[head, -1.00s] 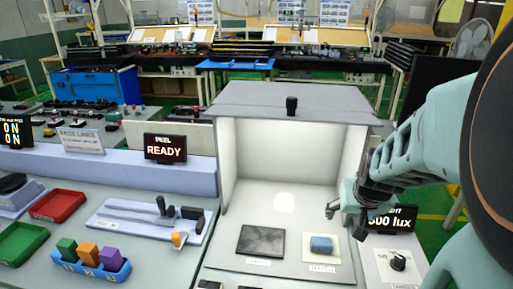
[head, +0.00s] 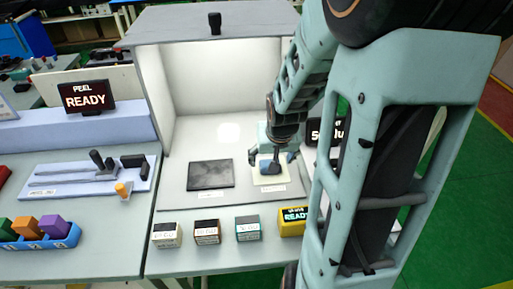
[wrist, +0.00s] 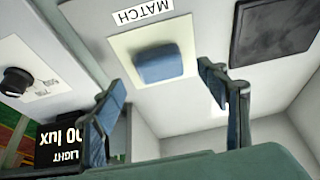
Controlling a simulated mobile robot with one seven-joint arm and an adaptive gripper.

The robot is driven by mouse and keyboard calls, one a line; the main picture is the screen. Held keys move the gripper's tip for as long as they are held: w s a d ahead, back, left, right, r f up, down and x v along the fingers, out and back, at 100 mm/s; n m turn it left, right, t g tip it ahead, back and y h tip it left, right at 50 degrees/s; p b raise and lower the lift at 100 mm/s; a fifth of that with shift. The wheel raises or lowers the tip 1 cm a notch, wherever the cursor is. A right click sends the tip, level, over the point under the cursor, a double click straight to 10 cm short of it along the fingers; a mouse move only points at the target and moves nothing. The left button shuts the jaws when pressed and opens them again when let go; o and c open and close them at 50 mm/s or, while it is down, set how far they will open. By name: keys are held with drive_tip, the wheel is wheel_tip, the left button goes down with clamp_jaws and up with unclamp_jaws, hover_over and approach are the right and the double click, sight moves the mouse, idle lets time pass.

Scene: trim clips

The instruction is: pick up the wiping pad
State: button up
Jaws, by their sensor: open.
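The wiping pad appears to be the small blue block (head: 270,167) lying on a cream square card inside the lit booth. It also shows in the wrist view (wrist: 158,64), near the top middle, on the cream card (wrist: 120,42) beside a "MATCH" label. My gripper (head: 269,159) is open at the pad in the head view and partly covers it. In the wrist view my two fingers (wrist: 160,78) stand apart, one toward each side of the pad, with nothing between them. I cannot tell how much height is left between fingertips and pad.
A dark flat plate (head: 211,174) lies left of the card. The booth's white walls (head: 215,80) rise behind and beside. A lux display (wrist: 70,135) and a knob (wrist: 17,82) are near the right side. Several small boxes (head: 207,232) line the front edge.

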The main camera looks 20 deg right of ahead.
sight(263, 164)
drive_tip(key=b+x, duration=0.1)
drive_tip(key=x, duration=0.2)
drive_tip(key=shift+w+f, duration=0.1)
drive_tip(key=shift+f, duration=0.2)
drive_tip(key=c, duration=1)
drive_tip(key=shift+r, duration=0.15)
